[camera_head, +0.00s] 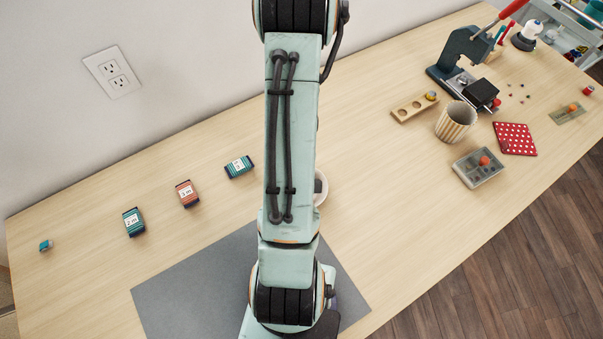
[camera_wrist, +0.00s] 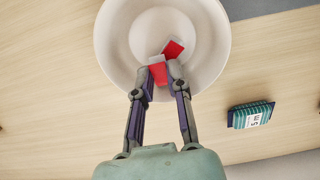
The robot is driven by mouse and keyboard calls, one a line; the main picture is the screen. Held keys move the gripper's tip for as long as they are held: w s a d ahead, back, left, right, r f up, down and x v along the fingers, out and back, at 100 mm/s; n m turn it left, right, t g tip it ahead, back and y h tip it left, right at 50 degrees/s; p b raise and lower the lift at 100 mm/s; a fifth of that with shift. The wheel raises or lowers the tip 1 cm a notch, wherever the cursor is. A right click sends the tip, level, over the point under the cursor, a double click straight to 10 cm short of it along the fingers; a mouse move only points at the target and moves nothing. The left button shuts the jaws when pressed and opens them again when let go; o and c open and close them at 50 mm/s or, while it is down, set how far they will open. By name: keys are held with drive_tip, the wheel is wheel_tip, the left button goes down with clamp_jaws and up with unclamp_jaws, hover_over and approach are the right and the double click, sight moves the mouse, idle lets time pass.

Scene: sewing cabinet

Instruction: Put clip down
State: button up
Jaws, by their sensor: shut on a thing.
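In the wrist view, my gripper (camera_wrist: 163,69) is shut on a small red clip (camera_wrist: 159,75), whose upper end looks pale. The gripper and clip are over the lower part of a round white bowl (camera_wrist: 115,45). A second red piece (camera_wrist: 173,49) shows just beyond the fingertips, within the bowl's outline. I cannot tell whether the held clip touches the bowl. In the head view, my arm hides the gripper, the clip and most of the bowl (camera_head: 322,187).
A teal pack (camera_wrist: 250,115) lies right of the bowl in the wrist view. In the head view, labelled packs (camera_head: 187,193) lie left and a grey mat (camera_head: 190,290) in front. A striped cup (camera_head: 456,122), a grey tray (camera_head: 478,168) and a press (camera_head: 462,55) stand right.

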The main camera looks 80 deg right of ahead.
drive_tip(key=shift+f, duration=0.15)
drive_tip(key=o, duration=0.7)
drive_tip(key=shift+f, duration=0.1)
drive_tip(key=shift+c, duration=0.2)
wheel_tip(320, 180, up, 13)
drive_tip(key=w+a+r+n, duration=0.2)
drive_tip(key=w+a, duration=0.2)
drive_tip(key=w, duration=0.2)
drive_tip(key=w+a+r+n, duration=0.35)
drive_tip(key=w+a, duration=0.25)
drive_tip(key=a, duration=0.4)
drive_tip(key=s+a+r+n, duration=0.2)
drive_tip(key=a, duration=0.5)
drive_tip(key=s+a+r+n, duration=0.2)
drive_tip(key=a, duration=0.5)
drive_tip(key=shift+a+n+y, duration=0.3)
drive_tip(key=shift+n+y, duration=0.05)
drive_tip(key=shift+y, duration=0.05)
